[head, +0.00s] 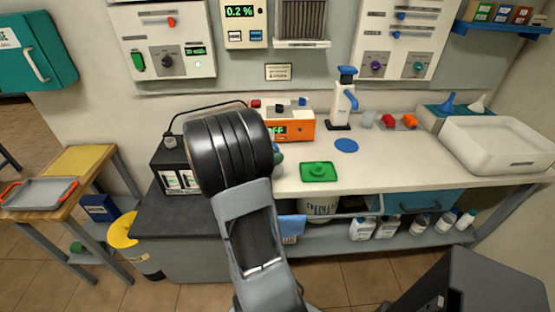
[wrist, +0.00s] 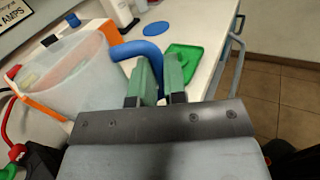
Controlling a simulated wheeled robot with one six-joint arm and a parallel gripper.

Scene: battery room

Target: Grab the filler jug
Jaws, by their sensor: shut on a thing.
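The filler jug (wrist: 62,72) is a pale translucent vessel at the left of the wrist view, with a thick blue handle (wrist: 138,48). My gripper (wrist: 156,78) has its green fingers on either side of the handle, shut on it. The jug's lower part is hidden by the gripper body in the wrist view. In the head view my arm hides the jug and most of the gripper; only a bit of the fingers shows beside the arm, above the bench.
An orange charger (head: 298,130) stands behind my arm, with a black battery (head: 167,156) to its left. A green tray (head: 318,171), a blue disc (head: 346,145) and a white blue-topped dispenser (head: 341,108) are to the right. A white basin (head: 497,148) fills the bench's right end.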

